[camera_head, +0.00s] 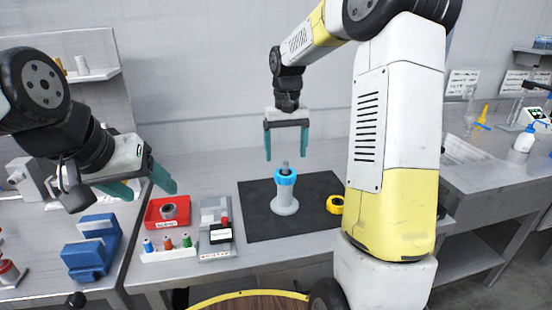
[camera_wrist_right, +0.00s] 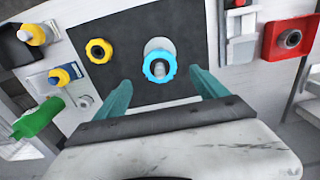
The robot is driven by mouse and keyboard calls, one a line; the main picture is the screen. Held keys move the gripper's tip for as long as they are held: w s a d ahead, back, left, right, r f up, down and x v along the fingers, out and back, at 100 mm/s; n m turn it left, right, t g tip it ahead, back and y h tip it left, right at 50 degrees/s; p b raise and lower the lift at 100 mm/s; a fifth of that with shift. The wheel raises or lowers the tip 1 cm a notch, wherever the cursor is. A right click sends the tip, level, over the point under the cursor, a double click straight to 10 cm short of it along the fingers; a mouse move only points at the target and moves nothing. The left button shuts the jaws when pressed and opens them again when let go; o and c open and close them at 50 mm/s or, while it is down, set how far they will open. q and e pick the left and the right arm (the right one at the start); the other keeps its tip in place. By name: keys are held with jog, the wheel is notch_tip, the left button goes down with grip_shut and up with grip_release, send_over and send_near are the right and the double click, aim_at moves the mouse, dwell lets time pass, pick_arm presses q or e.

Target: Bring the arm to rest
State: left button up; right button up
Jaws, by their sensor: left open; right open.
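My right gripper (camera_head: 287,142) is open and empty above the back part of the black mat (camera_head: 253,224). Its two teal fingers point down, and it is apart from the objects below. A grey cylindrical stand (camera_head: 285,204) with a bright blue ring (camera_head: 286,177) on top and a grey piece sticking up through the ring stands on the mat. The blue ring also shows between the fingers in the right wrist view (camera_wrist_right: 159,66). My left gripper (camera_head: 146,188) is open and empty at the left, near the blue vise-like block (camera_head: 90,248).
A yellow ring (camera_head: 335,204) lies on the mat's right side. A red tray (camera_head: 152,216) with a metal ring, a white rack (camera_head: 168,253) of small bottles and a grey device (camera_head: 214,218) stand left of the mat. A bench (camera_head: 490,180) with bottles is at the right.

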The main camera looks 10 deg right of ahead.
jog(key=shift+r, duration=0.65)
jog(key=shift+s, duration=0.1)
jog(key=s+a+r+t+y, duration=0.1)
jog(key=s+r+t, duration=0.2)
jog(key=s, duration=0.9)
jog(key=s+a+r+t+y, duration=0.1)
jog(key=s+r+t, duration=0.2)
jog(key=s, duration=0.9)
jog(key=shift+r, duration=0.4)
